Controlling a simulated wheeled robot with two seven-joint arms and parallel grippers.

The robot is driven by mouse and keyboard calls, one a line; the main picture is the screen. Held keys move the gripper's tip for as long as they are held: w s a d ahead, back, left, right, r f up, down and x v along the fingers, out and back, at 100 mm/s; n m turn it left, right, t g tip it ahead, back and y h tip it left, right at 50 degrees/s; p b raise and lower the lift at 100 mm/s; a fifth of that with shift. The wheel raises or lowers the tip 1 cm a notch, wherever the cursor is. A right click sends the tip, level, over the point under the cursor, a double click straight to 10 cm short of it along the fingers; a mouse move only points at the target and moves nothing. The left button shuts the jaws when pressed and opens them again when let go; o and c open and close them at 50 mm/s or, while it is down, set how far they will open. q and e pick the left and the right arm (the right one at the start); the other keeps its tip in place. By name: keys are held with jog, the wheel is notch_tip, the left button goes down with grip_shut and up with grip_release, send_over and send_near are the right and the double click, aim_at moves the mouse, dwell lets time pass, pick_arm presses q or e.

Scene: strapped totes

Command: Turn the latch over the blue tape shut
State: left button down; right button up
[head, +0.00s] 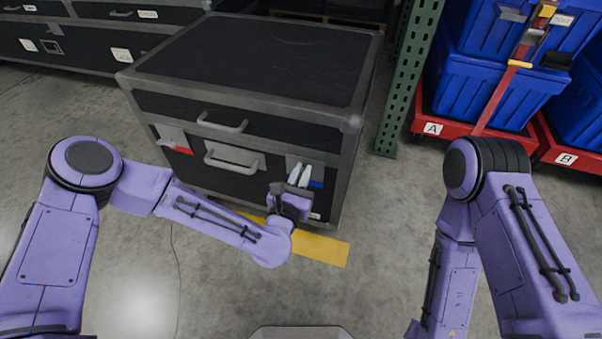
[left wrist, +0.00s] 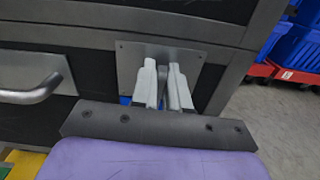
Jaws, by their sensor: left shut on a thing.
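The black case (head: 210,147) with grey metal edges stands on the floor in front of me. At the right of its front, a metal latch plate (left wrist: 130,55) shows behind my left gripper (head: 300,170). The blue tape (head: 317,184) shows just right of the fingers, and a sliver of it (left wrist: 125,100) shows in the left wrist view. The pale fingers (left wrist: 164,72) are shut on the latch, a grey piece between them at the plate. The fingers hide most of the latch, so its angle is unclear. My right arm shows, but its gripper is out of view.
A red tape (head: 183,150) sits below another latch plate (head: 170,135) at the case's left. Handles (head: 222,124) stick out between the latches. A yellow floor strip (head: 320,248) lies below. A green rack post (head: 408,80) and blue totes (head: 490,95) on red dollies stand right.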

pick_arm(q)
jog(key=shift+s+d+f+m+p, duration=0.1)
jog(key=shift+d+f+m+p, duration=0.35)
jog(key=shift+m, duration=2.4)
jog(key=shift+s+f+m+p, duration=0.1)
jog(key=shift+m+p, duration=0.7)
jog(key=shift+m, duration=2.1)
jog(key=shift+s+d+f+m+p, duration=0.1)
jog(key=shift+d+f+m+p, duration=0.35)
jog(key=shift+m, duration=2.4)
jog(key=shift+a+r, duration=0.15)
jog(key=shift+a, duration=0.1)
jog(key=c, duration=1.2)
grip_release()
jog(key=shift+c, duration=0.2)
